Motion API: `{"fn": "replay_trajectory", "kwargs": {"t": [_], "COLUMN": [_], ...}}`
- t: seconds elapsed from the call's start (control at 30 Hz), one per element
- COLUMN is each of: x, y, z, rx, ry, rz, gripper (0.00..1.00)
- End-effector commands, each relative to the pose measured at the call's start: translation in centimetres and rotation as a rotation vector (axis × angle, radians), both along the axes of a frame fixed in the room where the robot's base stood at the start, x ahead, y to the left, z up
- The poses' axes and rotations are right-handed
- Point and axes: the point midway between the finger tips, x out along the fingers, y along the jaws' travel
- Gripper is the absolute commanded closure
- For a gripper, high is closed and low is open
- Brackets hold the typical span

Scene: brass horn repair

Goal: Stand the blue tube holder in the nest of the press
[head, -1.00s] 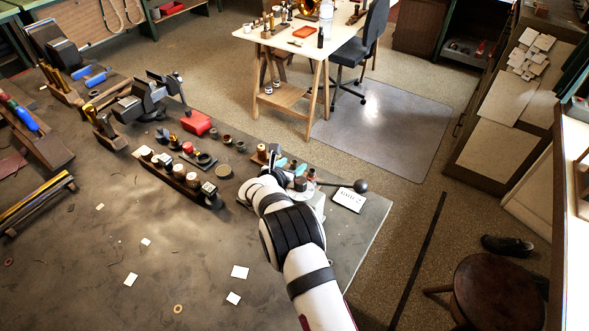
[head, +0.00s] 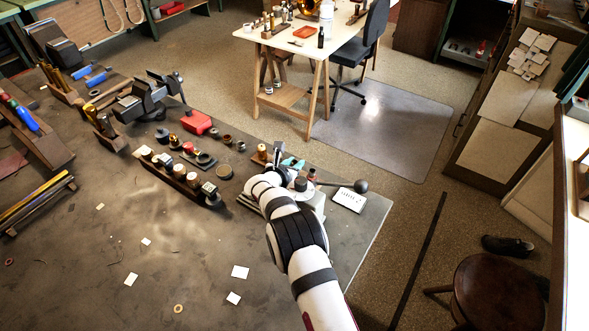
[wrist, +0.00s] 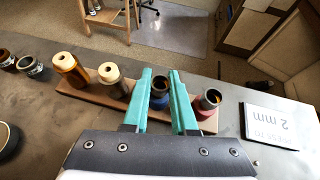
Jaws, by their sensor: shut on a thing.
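The blue tube holder (wrist: 159,92), a short round piece with a dark open top, stands between the two teal fingers of my gripper (wrist: 160,82) in the wrist view. The gripper is shut on it. The holder is in line with the others on a brown wooden strip (wrist: 105,97); I cannot tell whether it is clear of the strip. In the head view my gripper (head: 286,161) is just behind the press (head: 313,202), which has a lever with a dark ball (head: 361,186). My arm hides part of the press, and its nest cannot be made out.
A red-brown holder (wrist: 208,102) stands close to the right finger. Two cream-topped pieces (wrist: 108,76) stand left on the strip. A dark rack of bottles (head: 180,178) is left of the arm. The front bench is mostly clear.

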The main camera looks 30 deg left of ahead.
Motion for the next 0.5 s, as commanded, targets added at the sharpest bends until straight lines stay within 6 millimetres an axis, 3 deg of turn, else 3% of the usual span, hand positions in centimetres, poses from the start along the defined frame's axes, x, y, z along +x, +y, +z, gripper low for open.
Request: {"fn": "replay_trajectory", "kwargs": {"t": [0.17,0.5], "x": [0.0,0.0], "y": [0.0,0.1], "z": [0.5,8.6], "rx": [0.001,0.004], "ry": [-0.001,-0.002], "rz": [0.000,-0.001], "gripper": [1.00,1.00]}}
